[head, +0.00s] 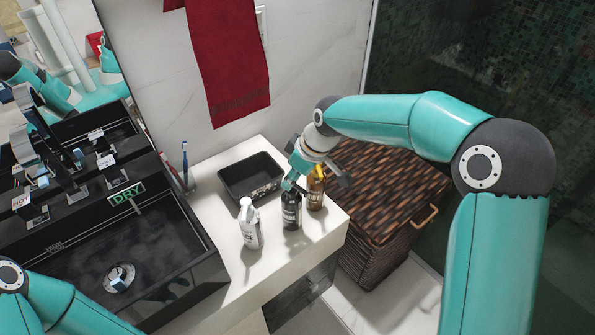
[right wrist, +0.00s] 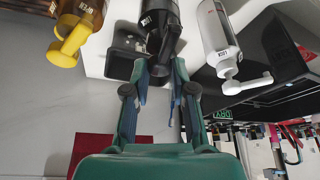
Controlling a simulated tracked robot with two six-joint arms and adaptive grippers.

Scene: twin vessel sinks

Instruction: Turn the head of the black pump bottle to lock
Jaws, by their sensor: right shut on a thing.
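The black pump bottle (head: 291,213) stands upright on the white counter, between a white pump bottle (head: 250,228) and an amber bottle (head: 316,195) with a yellow pump. My right gripper (head: 291,186) reaches down over it from behind and is shut on its pump head. In the right wrist view the two fingers (right wrist: 160,70) lie on either side of the black bottle's head (right wrist: 160,45). The fingers partly hide the head, so its turn angle is not clear. Of my left arm only links show at the lower left; its gripper is out of view.
The white bottle (right wrist: 218,35) and amber bottle (right wrist: 84,18) stand close on both sides. A black tray (head: 250,178) lies behind on the counter. A black sink (head: 110,250) is to the left, a wicker hamper (head: 385,200) to the right. A red towel (head: 228,60) hangs above.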

